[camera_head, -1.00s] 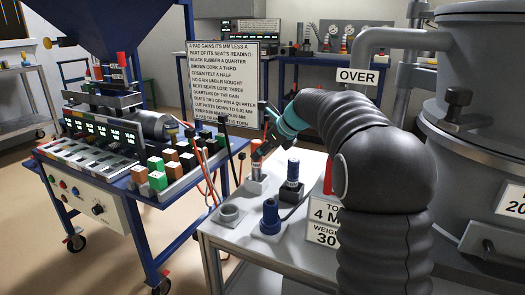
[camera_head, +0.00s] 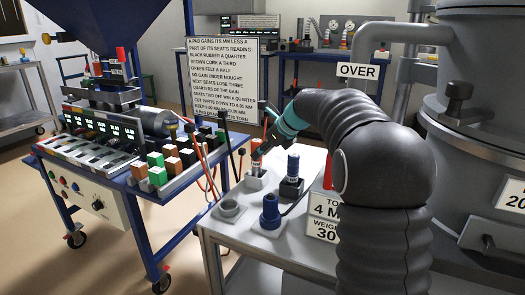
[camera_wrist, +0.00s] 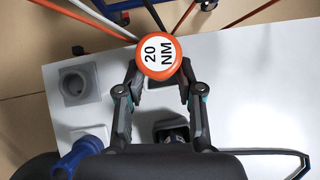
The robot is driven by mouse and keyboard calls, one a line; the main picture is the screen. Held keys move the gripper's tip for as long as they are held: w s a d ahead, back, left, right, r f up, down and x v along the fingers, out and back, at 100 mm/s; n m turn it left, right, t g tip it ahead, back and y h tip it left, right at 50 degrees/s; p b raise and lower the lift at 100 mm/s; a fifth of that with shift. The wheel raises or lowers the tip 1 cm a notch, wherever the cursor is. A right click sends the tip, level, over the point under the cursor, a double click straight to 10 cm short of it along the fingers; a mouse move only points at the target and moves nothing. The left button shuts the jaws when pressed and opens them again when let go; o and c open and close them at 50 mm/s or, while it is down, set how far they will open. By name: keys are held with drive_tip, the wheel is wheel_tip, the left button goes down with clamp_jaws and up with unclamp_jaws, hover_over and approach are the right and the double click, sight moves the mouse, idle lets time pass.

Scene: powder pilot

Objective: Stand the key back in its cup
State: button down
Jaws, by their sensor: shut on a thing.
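My gripper (camera_head: 263,147) is shut on the key, just below its round head. In the wrist view the key's head (camera_wrist: 161,55) is a white disc with an orange rim, marked "20 NM", between the fingertips (camera_wrist: 161,80). In the head view the key (camera_head: 256,164) stands about upright, with its lower end at a small grey cup (camera_head: 255,183) on the white bench. I cannot tell how deep the key sits in that cup; the wrist view hides this behind the key's head. Another grey cup (camera_head: 229,210), round and empty, stands to the front left; it also shows in the wrist view (camera_wrist: 80,85).
A dark-based holder (camera_head: 291,187) with a blue-topped key stands close to the right of my gripper. A blue stepped post (camera_head: 270,214) is in front. A red post and label plates (camera_head: 323,206) are further right. The text board (camera_head: 222,80) stands behind.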

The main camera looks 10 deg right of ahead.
drive_tip(key=shift+f, duration=1.1)
drive_tip(key=c, duration=0.7)
unclamp_jaws()
drive_tip(key=shift+o, duration=0.2)
wheel_tip(320, 180, up, 9)
drive_tip(key=s+r+n+h, duration=0.2)
drive_tip(key=s+n, duration=0.5)
drive_tip(key=s, duration=0.4)
drive_tip(key=s+f+n+h, duration=0.1)
drive_tip(key=s+f+n, duration=0.2)
drive_tip(key=s+n, duration=0.3)
drive_tip(key=s+f+n+h+p, duration=0.1)
drive_tip(key=s+f+n, duration=0.3)
drive_tip(key=s, duration=1.3)
drive_tip(key=n, duration=0.3)
drive_tip(key=shift+d, duration=0.2)
drive_tip(key=s+f+n, duration=0.2)
drive_tip(key=s+d+f+n+h, duration=0.1)
drive_tip(key=s+f+n, duration=0.1)
drive_tip(key=s, duration=0.1)
drive_tip(key=s+f+n, duration=0.2)
drive_tip(key=s, duration=0.1)
drive_tip(key=shift+s+d+f+n+h, duration=0.2)
drive_tip(key=shift+d+f+n+h, duration=0.1)
drive_tip(key=shift+f+n, duration=0.1)
drive_tip(key=shift+c, duration=0.3)
